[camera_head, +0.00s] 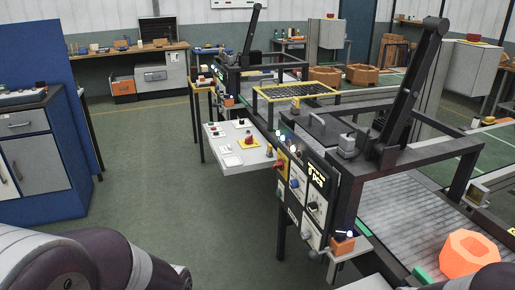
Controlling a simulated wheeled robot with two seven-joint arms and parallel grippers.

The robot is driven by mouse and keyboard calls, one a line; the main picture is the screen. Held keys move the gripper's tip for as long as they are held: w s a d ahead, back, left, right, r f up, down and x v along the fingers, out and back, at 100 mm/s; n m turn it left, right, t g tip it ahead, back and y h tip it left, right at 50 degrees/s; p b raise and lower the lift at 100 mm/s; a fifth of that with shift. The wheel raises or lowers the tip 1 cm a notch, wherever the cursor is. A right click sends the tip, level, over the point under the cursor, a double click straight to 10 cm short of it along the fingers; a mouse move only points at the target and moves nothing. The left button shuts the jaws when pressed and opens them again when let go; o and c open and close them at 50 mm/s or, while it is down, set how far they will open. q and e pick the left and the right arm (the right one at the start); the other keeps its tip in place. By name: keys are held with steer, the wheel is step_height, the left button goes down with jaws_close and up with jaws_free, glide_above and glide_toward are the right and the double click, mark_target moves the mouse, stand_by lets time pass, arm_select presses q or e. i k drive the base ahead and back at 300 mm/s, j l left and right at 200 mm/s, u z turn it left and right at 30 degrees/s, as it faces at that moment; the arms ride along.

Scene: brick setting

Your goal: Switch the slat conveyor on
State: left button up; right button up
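The slat conveyor (400,215), a grey ribbed bed in a dark frame, runs along the right side. On its near side a dark upright control panel (317,183) carries a lit display, a red knob (279,164), a blue button (295,183) and a black knob (313,207). A pale sloping console (238,163) with a red button (248,140) and small controls stands just beyond the panel. Which control switches the conveyor on I cannot tell. Parts of my arm show at the bottom left. Neither gripper is in view.
An orange faceted block (468,254) sits on the conveyor's near end. A small orange box (342,244) sits on a ledge below the panel. A blue cabinet (38,145) stands at left. The green floor (165,185) between cabinet and conveyor is clear.

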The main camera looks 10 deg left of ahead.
mark_target(249, 140)
steer(key=i+j+u, duration=0.3)
steer(key=i, duration=0.25)
steer(key=i+j+u, duration=0.15)
steer(key=i+u, duration=0.15)
steer(key=i, duration=0.25)
steer(key=i+u, duration=0.3)
steer(key=i, duration=0.25)
steer(key=i+j+z, duration=0.1)
steer(key=i+z, duration=0.25)
steer(key=i+j+z, duration=0.3)
steer(key=i, duration=0.3)
steer(key=i+j+z, duration=0.65)
steer(key=z, duration=0.15)
steer(key=i+j+z, duration=0.3)
steer(key=z, duration=0.2)
steer(key=i+j+z, duration=0.2)
steer(key=j+z, duration=0.25)
steer(key=j, duration=0.15)
